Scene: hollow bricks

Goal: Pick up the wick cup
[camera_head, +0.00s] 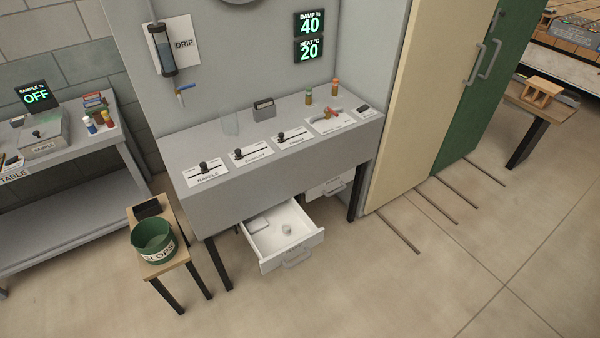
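A small pale round object (287,229), which may be the wick cup, sits in the open white drawer (291,262) under the grey control bench. It is too small to make out in detail. A flat pale piece (258,224) lies in the same drawer at its back left. Neither of my grippers is in view.
The grey bench (215,205) carries several sliders and small bottles. A green slops bucket (153,238) stands on a small wooden stool left of the drawer. A second drawer (330,186) is at the right. Cream and green doors (410,110) stand further right. The floor in front is clear.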

